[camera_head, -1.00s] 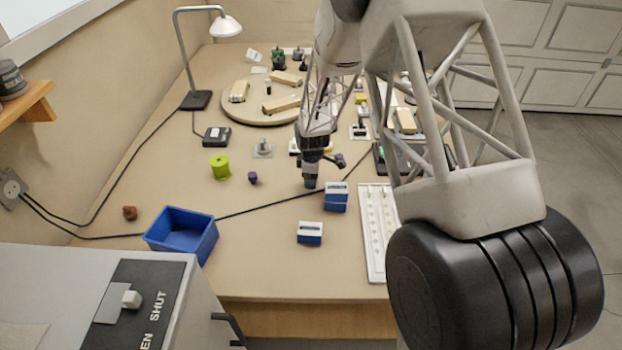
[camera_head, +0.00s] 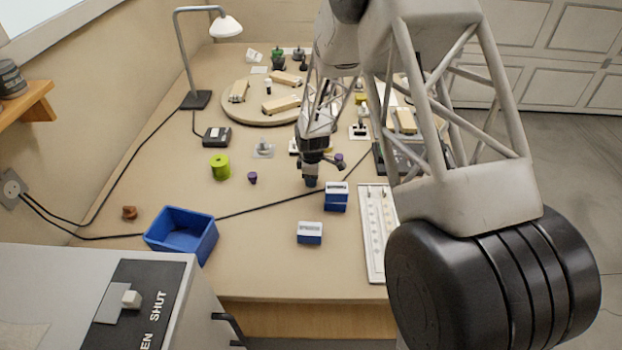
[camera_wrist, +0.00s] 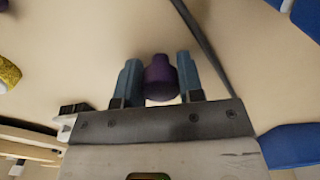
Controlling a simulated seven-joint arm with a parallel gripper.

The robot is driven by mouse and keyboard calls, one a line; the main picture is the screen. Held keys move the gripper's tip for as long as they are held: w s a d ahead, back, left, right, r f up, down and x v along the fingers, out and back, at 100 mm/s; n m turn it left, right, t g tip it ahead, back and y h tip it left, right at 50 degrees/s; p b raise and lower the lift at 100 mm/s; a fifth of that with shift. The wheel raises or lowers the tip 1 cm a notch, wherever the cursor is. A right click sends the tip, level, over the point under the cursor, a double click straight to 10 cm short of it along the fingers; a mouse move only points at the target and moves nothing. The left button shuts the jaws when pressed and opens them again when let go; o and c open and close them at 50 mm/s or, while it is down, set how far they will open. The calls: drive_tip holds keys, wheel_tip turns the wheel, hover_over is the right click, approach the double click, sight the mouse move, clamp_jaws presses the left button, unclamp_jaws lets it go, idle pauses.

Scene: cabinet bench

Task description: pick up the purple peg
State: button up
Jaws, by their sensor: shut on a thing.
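My gripper (camera_wrist: 158,84) is low over the bench in the wrist view, its two blue fingers closed on a purple peg (camera_wrist: 160,78). The peg sits between the fingers, with its narrower top end pointing away from the palm. In the head view my gripper (camera_head: 311,182) is just left of the stacked blue-and-white boxes (camera_head: 336,197); the held peg cannot be made out there. Another purple peg (camera_head: 252,178) stands to the left, beside a lime-green spool (camera_head: 220,167). A purple piece (camera_head: 339,158) shows just right of my gripper.
A black cable (camera_head: 265,208) crosses the bench close to my gripper. A blue bin (camera_head: 182,234) stands at the front left. Another blue-and-white box (camera_head: 310,233) and a white strip (camera_head: 376,235) lie nearer. A round board (camera_head: 240,112) with wooden blocks is at the back.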

drive_tip(key=shift+r, duration=0.1)
drive_tip(key=shift+c, duration=0.3)
drive_tip(key=shift+r, duration=4.95)
drive_tip(key=shift+r, duration=0.1)
wheel_tip(320, 180, up, 6)
drive_tip(key=a+f, duration=0.1)
drive_tip(key=s+a, duration=0.5)
drive_tip(key=a, duration=0.5)
drive_tip(key=s+a, duration=0.5)
drive_tip(key=a, duration=0.4)
drive_tip(key=s+a+m, duration=0.1)
drive_tip(key=s+a, duration=1.5)
drive_tip(key=shift+f, duration=2.3)
